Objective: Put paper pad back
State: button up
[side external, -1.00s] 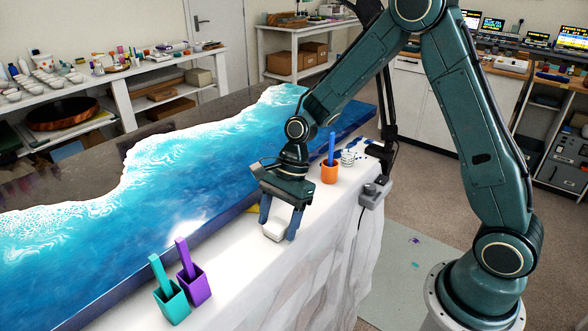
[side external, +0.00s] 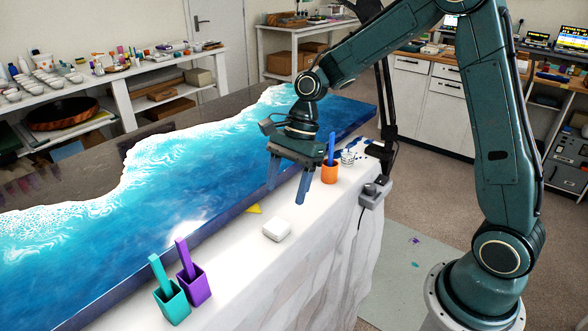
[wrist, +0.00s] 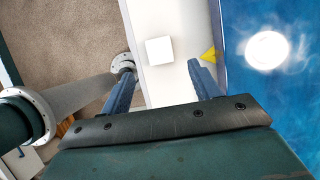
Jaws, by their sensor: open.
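The paper pad (side external: 277,229) is a small white block lying flat on the white-covered table edge, beside the blue resin slab. It also shows in the wrist view (wrist: 159,50), ahead of the fingertips and between their lines. My gripper (side external: 287,193) is open and empty, raised above the table behind the pad and clear of it. Its two blue fingers show apart in the wrist view (wrist: 160,72).
A yellow triangular piece (side external: 254,209) lies by the slab (side external: 215,190), near the pad. Teal (side external: 172,301) and purple (side external: 195,286) cups with sticks stand at the front left. An orange cup (side external: 330,173), a small white striped container (side external: 348,157) and a grey device (side external: 374,192) are to the right.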

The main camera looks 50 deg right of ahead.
jog(key=shift+v, duration=1.95)
jog(key=s+d+r+n+t+h, duration=0.1)
jog(key=s+r+n, duration=0.3)
jog(key=s+n, duration=0.5)
jog(key=s+d+r+n+t+h, duration=0.1)
jog(key=s+r+n+t+h, duration=0.2)
jog(key=s+n, duration=0.6)
jog(key=shift+s+d+r+t+h, duration=0.35)
jog(key=shift+s+r+t, duration=0.65)
jog(key=shift+s, duration=0.95)
jog(key=shift+r, duration=0.2)
